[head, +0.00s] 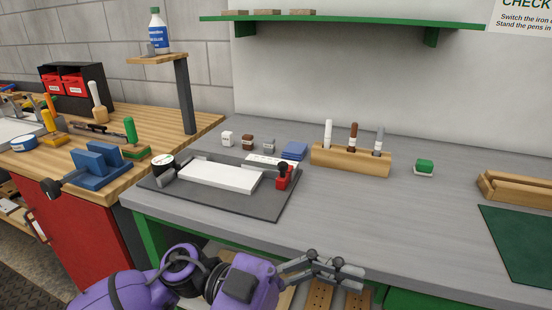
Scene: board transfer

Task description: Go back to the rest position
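My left gripper (345,275), on a purple arm from the lower left, hangs in front of the grey bench (430,240), near its front edge. Its dark fingers point right and are seen edge-on, so I cannot tell whether they are open or shut; I see nothing held in them. My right gripper is out of view. On the bench, a white board (220,177) lies flat in a holder on a dark grey mat (262,209), apart from my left gripper. A red clamp (283,177) stands at the board's right end.
Behind the mat are small jars (248,142) and a blue block (294,151). A wooden pen block (350,158) holds three pens. A green-topped eraser (424,166) and dark green mat (522,240) lie right. A wooden bench (195,130) with tools adjoins left. The bench's front middle is clear.

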